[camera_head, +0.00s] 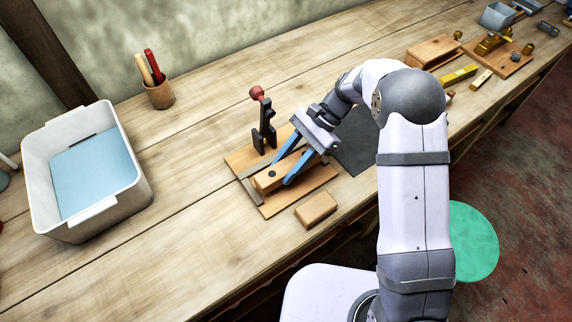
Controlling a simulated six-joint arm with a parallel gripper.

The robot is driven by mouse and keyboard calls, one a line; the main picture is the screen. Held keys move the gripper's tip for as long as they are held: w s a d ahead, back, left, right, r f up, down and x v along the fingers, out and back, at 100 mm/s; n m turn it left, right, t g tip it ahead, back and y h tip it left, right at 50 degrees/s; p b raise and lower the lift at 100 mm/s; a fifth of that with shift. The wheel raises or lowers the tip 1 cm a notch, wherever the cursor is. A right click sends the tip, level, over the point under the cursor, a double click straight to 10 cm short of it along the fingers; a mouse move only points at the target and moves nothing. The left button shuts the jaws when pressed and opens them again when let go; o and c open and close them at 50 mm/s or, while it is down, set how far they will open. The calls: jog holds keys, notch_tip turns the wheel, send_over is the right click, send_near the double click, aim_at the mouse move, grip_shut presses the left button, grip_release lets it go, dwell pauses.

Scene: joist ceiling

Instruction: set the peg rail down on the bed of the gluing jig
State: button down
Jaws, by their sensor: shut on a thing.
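The gluing jig (318,178) is a flat wooden board on the bench, with a grey strip along its left side. A dark upright clamp (265,125) with a red knob stands at its back. My gripper (282,172) has two blue fingers and reaches down over the jig from the right. It is shut on a wooden bar, which I take as the peg rail (266,181), with a dark round spot near its left end. The rail is over the bed, just right of the grey strip. The fingers hide part of it. I cannot tell whether it touches the bed.
A loose wooden block (316,210) lies in front of the jig. A dark mat (357,142) lies behind my gripper. A white bin (45,185) with a blue sheet and a pencil cup (159,95) stand left. Wooden and brass tools lie at the far right. Bench left of the jig is clear.

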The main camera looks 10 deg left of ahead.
aim_at(296, 159)
jog(key=shift+f+b, duration=0.4)
jog(key=shift+f, duration=0.55)
jog(key=shift+f, duration=0.3)
dwell(0.3)
jog(key=c, duration=1.1)
grip_release()
jog(key=b+v, duration=0.2)
jog(key=v, duration=0.3)
jog(key=shift+w+d+r, duration=0.2)
jog(key=shift+w+r, duration=0.05)
jog(key=shift+b+v, duration=0.4)
jog(key=shift+v, duration=0.35)
jog(key=shift+s, duration=0.1)
